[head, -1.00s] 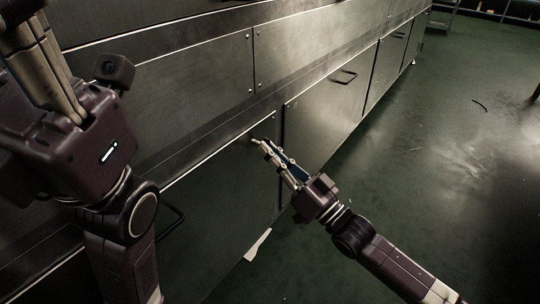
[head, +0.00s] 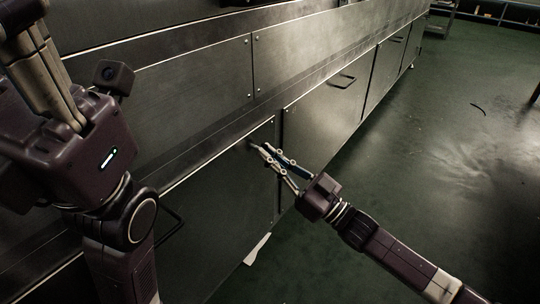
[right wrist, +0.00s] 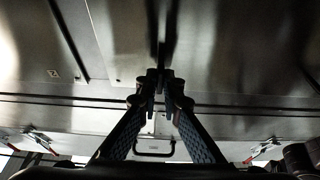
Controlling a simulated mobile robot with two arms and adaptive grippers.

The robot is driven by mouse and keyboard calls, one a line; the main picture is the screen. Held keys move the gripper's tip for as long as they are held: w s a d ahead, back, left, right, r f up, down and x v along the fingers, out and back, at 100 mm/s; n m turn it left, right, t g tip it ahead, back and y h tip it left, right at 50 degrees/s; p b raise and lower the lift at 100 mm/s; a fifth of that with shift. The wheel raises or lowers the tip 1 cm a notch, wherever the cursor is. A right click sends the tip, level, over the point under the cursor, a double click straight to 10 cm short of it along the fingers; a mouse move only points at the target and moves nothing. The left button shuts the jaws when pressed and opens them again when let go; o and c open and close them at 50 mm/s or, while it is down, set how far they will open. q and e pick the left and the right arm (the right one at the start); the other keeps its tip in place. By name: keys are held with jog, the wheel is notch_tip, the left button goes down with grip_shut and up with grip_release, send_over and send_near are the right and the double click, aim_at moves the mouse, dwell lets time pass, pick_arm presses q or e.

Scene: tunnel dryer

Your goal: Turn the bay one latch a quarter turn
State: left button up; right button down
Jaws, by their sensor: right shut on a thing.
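The bay one latch (right wrist: 162,52) is a small dark bar on the dark metal front; in the right wrist view it stands between my fingertips. In the head view its dark end (head: 253,145) shows just beyond them, near the upper right corner of a lower door panel (head: 225,190). My right gripper (head: 264,149) is shut on the latch; in the right wrist view its fingertips (right wrist: 160,78) meet around it. The fingers hide part of the latch. My left gripper (head: 45,75) is raised at the upper left, away from the latch; its fingertips are not clearly shown.
A dark bar handle (head: 172,222) is on the same door, partly behind my left arm. Another door handle (head: 343,79) is on the adjoining panel to the right. The green floor (head: 440,170) is mostly open, with a thin dark curved thing (head: 479,106) lying on it.

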jog(key=shift+f, duration=0.1)
jog(key=c, duration=2.1)
grip_release()
jog(key=v, duration=1.2)
